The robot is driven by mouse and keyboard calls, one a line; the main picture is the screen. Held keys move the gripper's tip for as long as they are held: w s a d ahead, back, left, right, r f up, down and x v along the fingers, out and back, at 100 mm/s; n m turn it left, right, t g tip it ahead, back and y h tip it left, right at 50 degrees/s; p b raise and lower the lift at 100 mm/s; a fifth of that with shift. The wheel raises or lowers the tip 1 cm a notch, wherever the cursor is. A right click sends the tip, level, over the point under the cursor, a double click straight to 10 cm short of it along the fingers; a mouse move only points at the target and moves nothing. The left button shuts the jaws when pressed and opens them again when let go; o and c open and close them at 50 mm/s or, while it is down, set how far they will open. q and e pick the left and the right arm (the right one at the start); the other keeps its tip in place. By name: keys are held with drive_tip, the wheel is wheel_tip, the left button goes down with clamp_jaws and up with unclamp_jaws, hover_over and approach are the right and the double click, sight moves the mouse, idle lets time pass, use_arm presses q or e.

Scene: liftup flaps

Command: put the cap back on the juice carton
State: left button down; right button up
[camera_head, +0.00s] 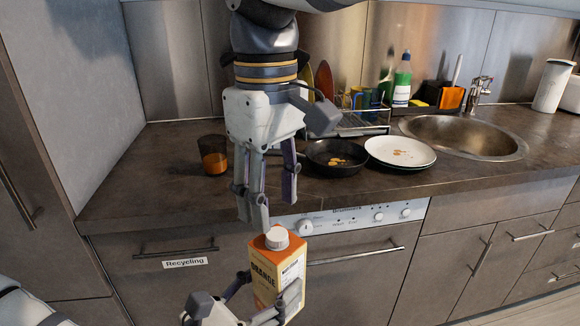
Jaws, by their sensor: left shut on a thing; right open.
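The orange and cream juice carton (264,272) is upright in front of the counter, with the word "ORANGE" on its side. My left gripper (266,292) is shut on its lower part, one finger on each side. A white cap (277,238) shows on the carton's sloped top; I cannot tell whether it is fully seated. My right gripper (268,208) points down from above, open, with its fingertips just above the carton top. I see nothing between its fingers.
On the counter (150,165) stand a glass with orange liquid (214,160), a black pan (338,157) and white plates (400,151) with food scraps.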

sight(277, 233)
drive_tip(key=r+n, duration=0.1)
drive_tip(key=n, duration=0.1)
drive_tip(key=r+n, duration=0.1)
drive_tip(key=n, duration=0.1)
drive_tip(key=shift+w+d+r+n, duration=0.1)
drive_tip(key=shift+w+d+n, duration=0.1)
drive_tip(key=shift+n, duration=0.1)
drive_tip(key=shift+w+r+n, duration=0.1)
drive_tip(key=shift+r+n, duration=0.2)
drive_tip(key=shift+n, duration=0.2)
drive_tip(key=shift+f, duration=4)
clamp_jaws()
